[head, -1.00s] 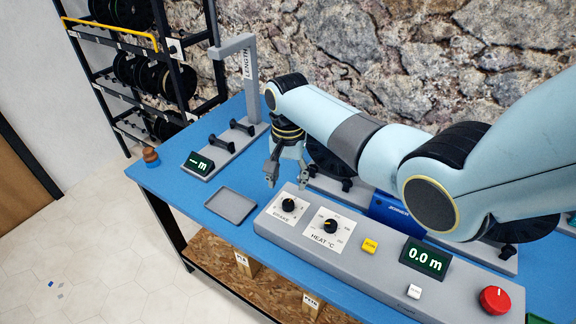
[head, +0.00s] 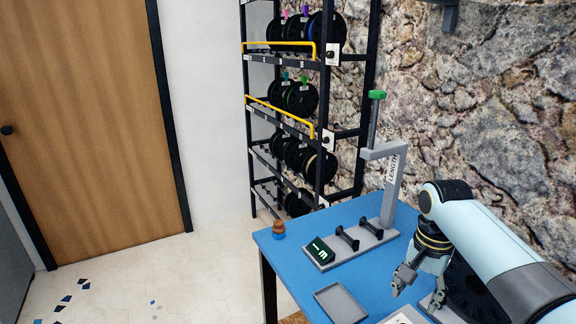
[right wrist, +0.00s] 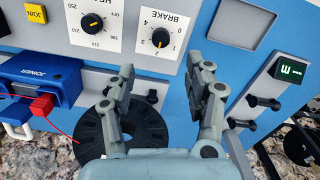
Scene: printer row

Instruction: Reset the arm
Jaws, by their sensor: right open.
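My right arm reaches in from the right in the head view, over the blue table (head: 288,262). Its gripper (head: 400,292) hangs above the table near the grey tray, open and empty. In the right wrist view the two fingers of the gripper (right wrist: 165,85) are spread apart with nothing between them. A black spool (right wrist: 150,130) lies beyond and below the fingers. The brake dial (right wrist: 160,37) sits on the grey panel ahead of the fingertips. My left gripper does not show.
A grey length stand (head: 392,190) with a small display (head: 320,251) stands at the table's back. A shallow grey tray (head: 341,304) lies in front. A blue joiner (right wrist: 38,77) stands by the panel. A black spool rack (head: 325,110) stands behind.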

